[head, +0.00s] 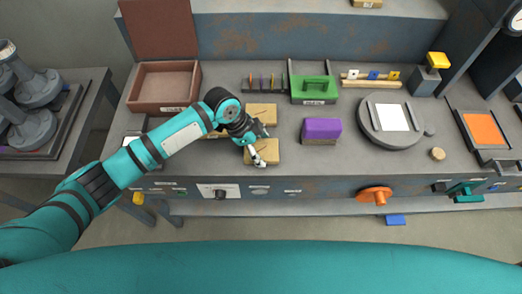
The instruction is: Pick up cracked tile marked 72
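Several tan tiles lie on the grey bench. One tile (269,154) is under my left gripper (261,145), with dark crack-like marks near its left side. A second tan tile (265,112) lies just behind it, with a dark line on top. A third tan tile (217,134) is mostly hidden by my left arm. No number can be read on any of them. My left gripper is open, its fingers apart, over the nearest tile's left part. Whether it touches the tile I cannot tell. My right gripper is not in view.
A purple-topped block (322,128) stands right of the tiles. A green tote (314,91) and a slotted rack (264,84) stand behind. An open brown box (165,84) is at left, a round plate (367,134) at right.

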